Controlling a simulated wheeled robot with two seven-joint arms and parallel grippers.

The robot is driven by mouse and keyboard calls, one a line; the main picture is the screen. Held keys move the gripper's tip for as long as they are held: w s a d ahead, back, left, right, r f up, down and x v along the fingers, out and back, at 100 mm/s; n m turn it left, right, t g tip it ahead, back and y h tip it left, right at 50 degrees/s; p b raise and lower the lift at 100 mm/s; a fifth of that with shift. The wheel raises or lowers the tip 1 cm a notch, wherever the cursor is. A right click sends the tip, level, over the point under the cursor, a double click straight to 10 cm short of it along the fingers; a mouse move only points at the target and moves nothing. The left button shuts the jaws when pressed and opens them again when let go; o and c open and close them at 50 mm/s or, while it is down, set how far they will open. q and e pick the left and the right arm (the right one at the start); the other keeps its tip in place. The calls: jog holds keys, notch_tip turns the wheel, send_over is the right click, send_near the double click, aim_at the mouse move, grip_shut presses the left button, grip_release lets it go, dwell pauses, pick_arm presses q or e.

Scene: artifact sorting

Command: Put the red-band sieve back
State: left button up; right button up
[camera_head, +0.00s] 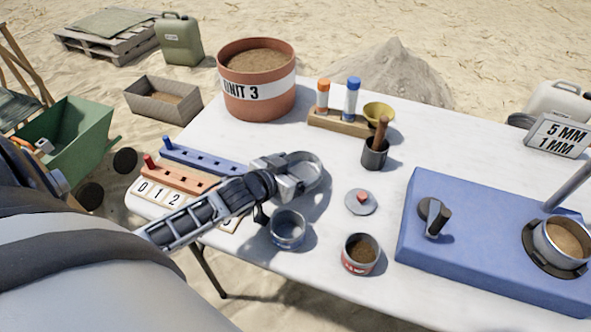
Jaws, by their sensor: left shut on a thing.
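My left gripper (290,178) reaches in from the left above the table's middle. It is shut on a grey, round-rimmed thing (313,166), partly hidden by the fingers; I see no band on it. A small tin with a red band (360,266) and dark soil inside stands near the front edge. A plain grey metal cup (288,239) stands just below the gripper. A grey lid with a red knob (361,201) lies to the right. A sieve-like pan with soil (556,245) sits in a dark ring on the blue machine (480,265). My right gripper is not in view.
On the white table (325,262) are a red rack (178,179), a blue rack (205,160), number tiles (160,193), a pot marked UNIT 3 (257,95), a tube stand (340,123), a dark cup with a wooden handle (375,152) and a sign (558,135).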

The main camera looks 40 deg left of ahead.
pick_arm(q)
jog(key=shift+f, duration=0.25)
jog(key=shift+f, duration=0.15)
jog(key=o, duration=0.8)
jog(key=shift+o, duration=0.2)
jog(key=shift+r, duration=0.2)
jog(key=shift+s, duration=0.35)
jog(key=p+v, duration=0.1)
jog(key=v, duration=0.9)
jog(key=shift+s+r, duration=0.15)
jog(key=shift+s, duration=0.05)
jog(key=shift+s+r, duration=0.2)
jog(key=shift+s, duration=0.15)
